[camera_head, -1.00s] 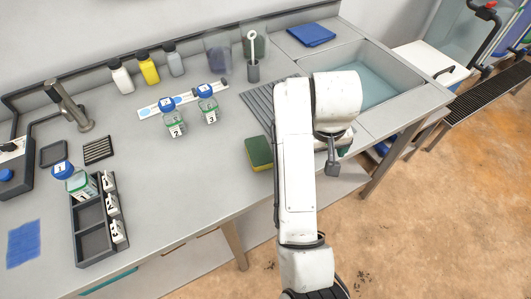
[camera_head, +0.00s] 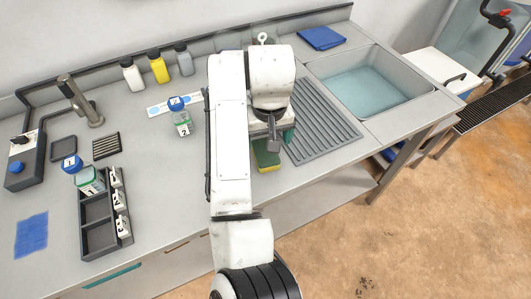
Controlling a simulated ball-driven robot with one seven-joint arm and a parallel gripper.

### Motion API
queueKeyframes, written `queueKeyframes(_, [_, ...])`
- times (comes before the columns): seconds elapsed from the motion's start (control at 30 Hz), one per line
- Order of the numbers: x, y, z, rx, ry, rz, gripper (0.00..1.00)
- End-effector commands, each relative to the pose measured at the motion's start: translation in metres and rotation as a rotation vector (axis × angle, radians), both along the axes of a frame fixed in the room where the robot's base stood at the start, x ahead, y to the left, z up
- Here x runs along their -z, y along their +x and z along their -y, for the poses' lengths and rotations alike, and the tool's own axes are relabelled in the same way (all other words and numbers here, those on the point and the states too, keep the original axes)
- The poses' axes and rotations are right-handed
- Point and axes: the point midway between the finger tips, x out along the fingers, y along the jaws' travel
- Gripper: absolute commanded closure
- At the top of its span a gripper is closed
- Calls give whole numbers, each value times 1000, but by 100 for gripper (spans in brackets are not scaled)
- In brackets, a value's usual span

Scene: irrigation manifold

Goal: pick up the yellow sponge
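The yellow sponge (camera_head: 265,158) with a green top layer lies on the grey counter near its front edge, just left of the ribbed drainboard. Its upper right part is hidden behind my arm's end. My gripper (camera_head: 279,137) is at the sponge's far right side in the picture, over or close to it.
The ribbed drainboard (camera_head: 322,125) and water-filled sink (camera_head: 370,90) are to the right. Bottle 2 (camera_head: 182,124) stands left of my arm. A dark tray (camera_head: 97,240) with bottle 1 (camera_head: 90,182) is at far left. Three bottles (camera_head: 158,68) line the back.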

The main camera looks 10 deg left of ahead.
Motion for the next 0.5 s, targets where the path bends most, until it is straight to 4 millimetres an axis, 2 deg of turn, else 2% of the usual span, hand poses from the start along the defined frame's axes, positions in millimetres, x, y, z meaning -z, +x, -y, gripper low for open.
queueKeyframes(0.3, [39,7,-4,-1,0,-3,8])
queueKeyframes(0.5, [51,9,-4,-1,0,0,8])
